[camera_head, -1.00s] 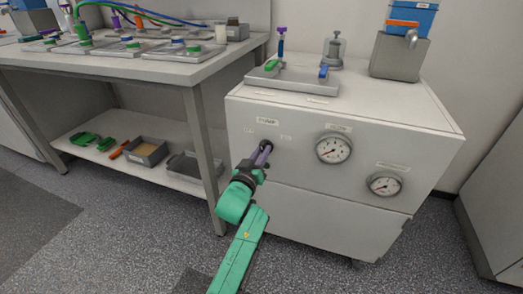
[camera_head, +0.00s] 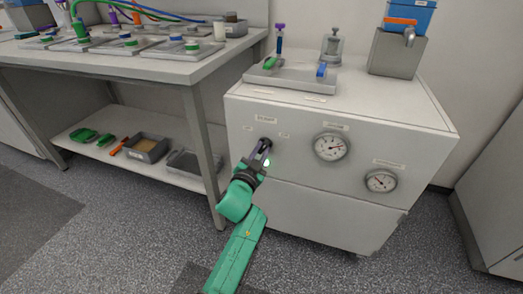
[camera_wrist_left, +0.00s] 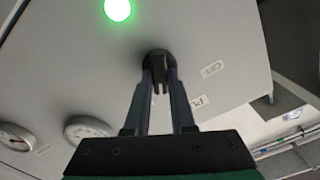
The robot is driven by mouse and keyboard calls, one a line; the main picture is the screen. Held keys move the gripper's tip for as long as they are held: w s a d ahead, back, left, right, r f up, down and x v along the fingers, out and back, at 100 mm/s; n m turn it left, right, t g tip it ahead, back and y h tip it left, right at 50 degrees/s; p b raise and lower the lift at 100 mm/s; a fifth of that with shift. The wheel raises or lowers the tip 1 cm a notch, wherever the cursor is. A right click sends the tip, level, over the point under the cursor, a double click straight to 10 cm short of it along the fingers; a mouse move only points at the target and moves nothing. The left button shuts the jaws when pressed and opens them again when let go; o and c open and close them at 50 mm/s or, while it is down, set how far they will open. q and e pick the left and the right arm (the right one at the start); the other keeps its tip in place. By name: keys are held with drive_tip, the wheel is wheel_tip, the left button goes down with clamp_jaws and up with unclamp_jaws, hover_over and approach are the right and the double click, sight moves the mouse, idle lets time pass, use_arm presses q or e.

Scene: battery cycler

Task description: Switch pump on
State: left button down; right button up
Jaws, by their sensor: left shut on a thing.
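The pump cabinet (camera_head: 300,198) is a white box unit with a front panel. A dark round switch knob (camera_head: 266,142) sits on the panel's left part, under a small label. My left gripper (camera_head: 261,149) has its fingers shut on this knob. In the left wrist view the two fingers close on the black knob (camera_wrist_left: 157,58) from both sides and hide part of it. A round indicator lamp (camera_head: 267,162) glows green just below the knob, and it shows bright green in the left wrist view (camera_wrist_left: 118,10). My right gripper is not in view.
Two dial gauges, an upper one (camera_head: 331,147) and a lower one (camera_head: 381,181), are right of the knob. A grey tray (camera_head: 292,82) with valve handles is on the cabinet top. A workbench (camera_head: 190,69) with a lower shelf stands close on the left. The floor in front is clear.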

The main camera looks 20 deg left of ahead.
use_arm(q)
drive_tip(key=shift+f+m, duration=0.1)
drive_tip(key=shift+m, duration=0.2)
drive_tip(key=c, duration=0.8)
unclamp_jaws()
drive_tip(key=shift+o, duration=0.2)
drive_tip(key=shift+s, duration=0.25)
drive_tip(key=s+p, duration=0.2)
drive_tip(key=s, duration=1.2)
drive_tip(key=shift+a, duration=0.45)
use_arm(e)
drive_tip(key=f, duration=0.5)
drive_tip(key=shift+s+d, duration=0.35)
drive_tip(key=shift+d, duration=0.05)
